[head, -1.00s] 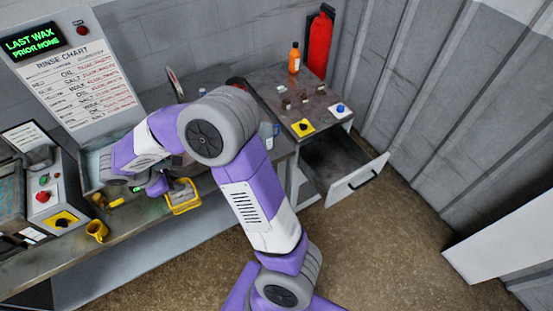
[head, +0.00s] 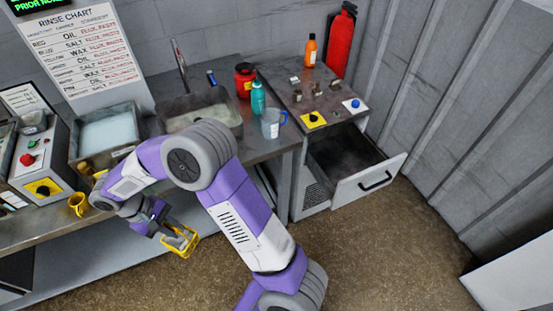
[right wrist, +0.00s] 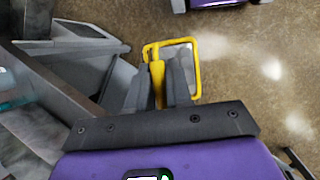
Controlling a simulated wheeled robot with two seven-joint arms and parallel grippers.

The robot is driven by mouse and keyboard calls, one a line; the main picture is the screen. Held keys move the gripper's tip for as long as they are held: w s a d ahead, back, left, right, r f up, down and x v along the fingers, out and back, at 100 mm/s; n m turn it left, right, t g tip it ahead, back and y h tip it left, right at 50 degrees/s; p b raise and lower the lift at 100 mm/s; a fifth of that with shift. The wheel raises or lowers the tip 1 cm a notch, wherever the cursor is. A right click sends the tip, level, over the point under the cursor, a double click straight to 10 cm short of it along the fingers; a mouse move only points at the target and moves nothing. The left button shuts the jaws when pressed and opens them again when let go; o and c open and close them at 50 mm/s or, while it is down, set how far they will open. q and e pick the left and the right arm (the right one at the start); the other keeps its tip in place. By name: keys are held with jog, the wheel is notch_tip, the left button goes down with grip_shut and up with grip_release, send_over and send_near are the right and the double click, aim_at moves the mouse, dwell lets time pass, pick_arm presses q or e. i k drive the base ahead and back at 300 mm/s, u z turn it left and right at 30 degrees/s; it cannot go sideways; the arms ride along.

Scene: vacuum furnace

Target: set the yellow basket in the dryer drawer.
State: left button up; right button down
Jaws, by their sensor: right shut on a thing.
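The yellow basket (head: 191,239) hangs in my right gripper (head: 168,228), off the front edge of the counter and above the floor. In the right wrist view the gripper (right wrist: 161,85) is shut on the basket's yellow handle, and the basket's yellow frame (right wrist: 197,72) shows beyond the fingers. The dryer drawer (head: 365,182) is pulled open at the right, under the counter top with the yellow and blue knobs. Its inside looks empty. The basket is to the left of the drawer and apart from it. My left gripper is not in view.
A yellow mug (head: 77,204) stands near the counter's front edge. A sink (head: 205,108), a teal bottle (head: 258,98), a red jar (head: 244,80) and a clear jug (head: 272,124) are on the counter. The floor (head: 350,260) before the drawer is clear.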

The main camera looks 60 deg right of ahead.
aim_at(341, 166)
jog(key=u, duration=2.1)
jog(key=k, duration=2.2)
jog(key=z, duration=2.2)
